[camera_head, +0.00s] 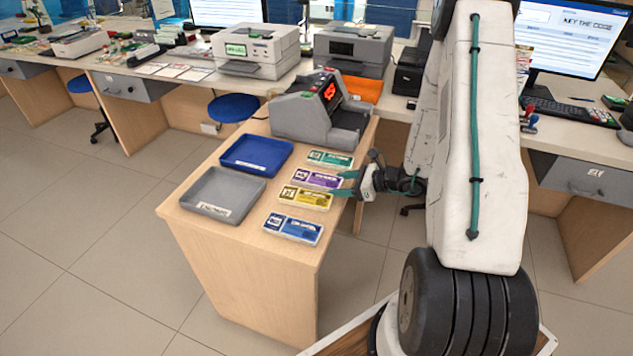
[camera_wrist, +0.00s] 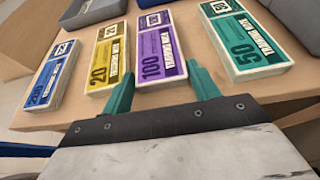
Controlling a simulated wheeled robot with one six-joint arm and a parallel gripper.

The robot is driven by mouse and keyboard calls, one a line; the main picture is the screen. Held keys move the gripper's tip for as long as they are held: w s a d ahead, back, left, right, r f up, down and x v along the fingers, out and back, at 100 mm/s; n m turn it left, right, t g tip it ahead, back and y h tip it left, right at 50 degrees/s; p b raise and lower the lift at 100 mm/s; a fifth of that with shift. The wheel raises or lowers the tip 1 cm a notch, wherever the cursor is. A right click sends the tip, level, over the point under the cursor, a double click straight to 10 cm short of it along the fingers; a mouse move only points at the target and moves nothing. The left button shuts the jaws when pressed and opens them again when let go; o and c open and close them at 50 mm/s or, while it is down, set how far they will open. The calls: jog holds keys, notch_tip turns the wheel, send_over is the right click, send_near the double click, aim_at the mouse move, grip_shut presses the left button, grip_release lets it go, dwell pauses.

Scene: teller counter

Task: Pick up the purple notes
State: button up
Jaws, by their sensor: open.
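The purple notes (camera_head: 316,180) lie flat on the wooden counter top, between the green notes (camera_head: 330,159) and the yellow notes (camera_head: 305,198). In the wrist view the purple notes (camera_wrist: 161,45) carry the number 100. My gripper (camera_head: 345,184) is open at the right edge of the counter, its teal fingers at the near ends of the bundles. In the wrist view my gripper (camera_wrist: 162,92) has one finger by the yellow notes (camera_wrist: 109,55) and the other at the right of the purple bundle. Nothing is held.
Blue notes (camera_head: 292,229) lie nearest the front edge. A blue tray (camera_head: 226,168) and a grey tray (camera_head: 185,200) stand left of the bundles. A grey counting machine (camera_head: 300,118) stands behind them.

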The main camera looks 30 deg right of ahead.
jog(key=c, duration=0.7)
jog(key=shift+o, duration=0.2)
jog(key=shift+r, duration=0.1)
jog(key=shift+r, duration=0.55)
jog(key=shift+s+d+r, duration=0.1)
jog(key=shift+s+r, duration=0.1)
jog(key=shift+r, duration=0.45)
jog(key=shift+s+d+r, duration=0.1)
jog(key=shift+s+r, duration=0.1)
jog(key=shift+r, duration=0.4)
jog(key=s+d, duration=0.3)
jog(key=s, duration=0.3)
jog(key=s+d+r, duration=0.1)
jog(key=s+d, duration=0.2)
jog(key=s, duration=0.4)
jog(key=shift+s+d, duration=0.25)
jog(key=shift+d, duration=0.15)
